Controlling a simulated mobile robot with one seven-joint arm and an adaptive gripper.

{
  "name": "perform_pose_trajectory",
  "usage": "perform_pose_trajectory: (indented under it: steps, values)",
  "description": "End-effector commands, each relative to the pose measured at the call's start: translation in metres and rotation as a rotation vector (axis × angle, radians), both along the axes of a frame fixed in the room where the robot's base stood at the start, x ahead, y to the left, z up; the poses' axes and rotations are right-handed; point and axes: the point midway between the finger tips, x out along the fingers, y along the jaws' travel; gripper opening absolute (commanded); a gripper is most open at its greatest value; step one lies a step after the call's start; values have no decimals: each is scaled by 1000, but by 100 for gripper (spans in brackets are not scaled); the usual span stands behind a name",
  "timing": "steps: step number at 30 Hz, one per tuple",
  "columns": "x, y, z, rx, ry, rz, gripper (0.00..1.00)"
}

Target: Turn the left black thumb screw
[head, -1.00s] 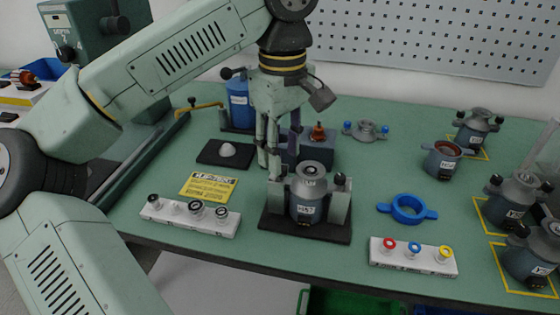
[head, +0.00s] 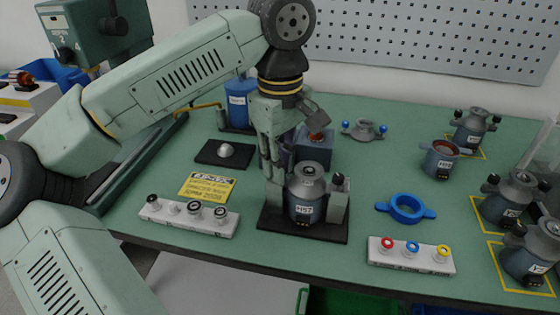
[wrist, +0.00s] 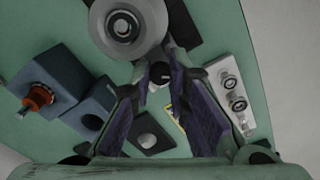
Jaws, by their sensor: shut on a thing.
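The grey motor housing (head: 307,207) stands upright in a fixture on a black base plate (head: 300,232). The right black thumb screw (head: 337,178) tops the fixture's right post. My gripper (head: 273,178) points down at the top of the left post, and its fingers hide the left thumb screw in the head view. In the wrist view the left black thumb screw (wrist: 160,73) sits between the tips of my gripper (wrist: 158,78), which are shut on it. The housing's round top (wrist: 125,22) is close beside the fingers.
A blue-grey block (head: 316,150) stands close behind the fixture. A white strip with black-ringed terminals (head: 188,216) lies to the left, another with coloured ones (head: 411,254) to the right. A blue ring (head: 406,208) lies right of the fixture. Bare green table separates them.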

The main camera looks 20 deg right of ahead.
Motion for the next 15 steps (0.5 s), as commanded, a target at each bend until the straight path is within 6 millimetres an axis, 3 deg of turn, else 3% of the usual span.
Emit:
perform_pose_trajectory:
  steps: [4, 15]
  values:
    - [0, 0, 0, 0, 0, 0, 0]
    - [0, 0, 0, 1, -1, 15, 0]
